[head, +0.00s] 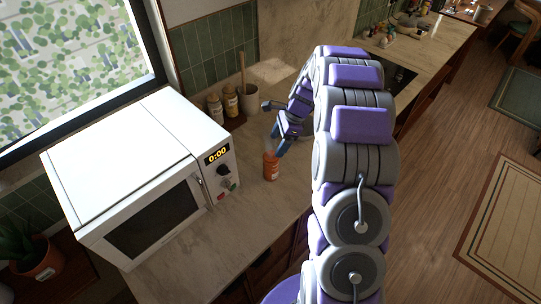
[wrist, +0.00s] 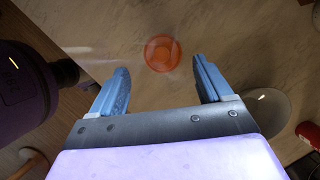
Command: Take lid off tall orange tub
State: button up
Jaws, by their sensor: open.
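The tall orange tub (head: 271,167) stands upright on the marble counter, just right of the microwave, with a pale label on its side. In the wrist view the tub (wrist: 161,53) is seen from above as a round orange shape. Its lid cannot be told apart clearly from the body. My gripper (head: 278,140) is over the counter, close above the tub in the head view. In the wrist view my gripper (wrist: 160,66) is open and empty, with its blue fingers spread to either side of the tub's outline. I see no contact with it.
The white microwave (head: 140,175) stands left of the tub. Behind are two jars (head: 230,102) and a utensil crock (head: 249,98). The wrist view shows a pale round object (wrist: 265,110) and a red item (wrist: 309,134) at right.

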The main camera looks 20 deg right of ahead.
aim_at(272, 151)
jog(key=x, duration=0.5)
jog(key=shift+w, duration=0.2)
jog(key=c, duration=1.1)
